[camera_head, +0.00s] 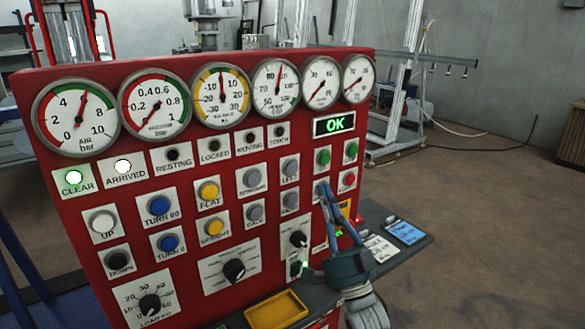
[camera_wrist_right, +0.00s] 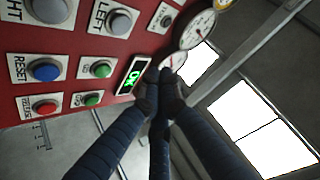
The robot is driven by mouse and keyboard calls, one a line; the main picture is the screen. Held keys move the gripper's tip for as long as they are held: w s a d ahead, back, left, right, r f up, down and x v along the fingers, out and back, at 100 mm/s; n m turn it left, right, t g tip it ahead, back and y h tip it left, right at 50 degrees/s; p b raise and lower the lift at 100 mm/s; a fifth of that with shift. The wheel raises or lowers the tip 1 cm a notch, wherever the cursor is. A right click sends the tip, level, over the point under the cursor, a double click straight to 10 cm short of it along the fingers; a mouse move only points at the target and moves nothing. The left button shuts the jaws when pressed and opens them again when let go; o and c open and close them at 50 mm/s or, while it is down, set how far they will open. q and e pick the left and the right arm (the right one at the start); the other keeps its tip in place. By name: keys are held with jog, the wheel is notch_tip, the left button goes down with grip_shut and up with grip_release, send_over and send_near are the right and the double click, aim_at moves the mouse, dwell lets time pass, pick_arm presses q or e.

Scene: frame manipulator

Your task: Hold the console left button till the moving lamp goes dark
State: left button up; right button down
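The red console (camera_head: 75,245) fills the middle of the head view. Its grey left button (camera_head: 290,167) is uncovered, in the column just left of the green buttons; it also shows in the right wrist view (camera_wrist_right: 118,22), labelled LEFT. The moving lamp (camera_head: 250,137), in the lamp row below the gauges, is dark. My right gripper (camera_head: 323,188) comes from the lower right, its fingertips in front of the panel, right of and below the left button. Its fingers meet at the tips in the right wrist view (camera_wrist_right: 160,93), holding nothing visible. Contact with the panel cannot be told. My left gripper is out of view.
The clear lamp (camera_head: 74,177) and arrived lamp (camera_head: 123,166) are lit. A display (camera_head: 335,124) reads OK. Green buttons (camera_head: 323,157) and a red button (camera_head: 348,180) sit close to my right fingers. A yellow tray (camera_head: 276,311) is on the ledge below.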

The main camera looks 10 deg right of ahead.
aim_at(292, 169)
jog(key=shift+s+d+r, duration=0.1)
jog(key=shift+r, duration=0.25)
jog(key=w+a+b, duration=0.3)
jog(key=w+b, duration=0.1)
jog(key=w, duration=0.4)
jog(key=shift+w+b, duration=0.15)
jog(key=shift+b, duration=0.25)
jog(key=shift+w, duration=0.1)
dwell(1.2)
jog(key=shift+w+a+b, duration=0.2)
jog(key=shift+w+b, duration=0.1)
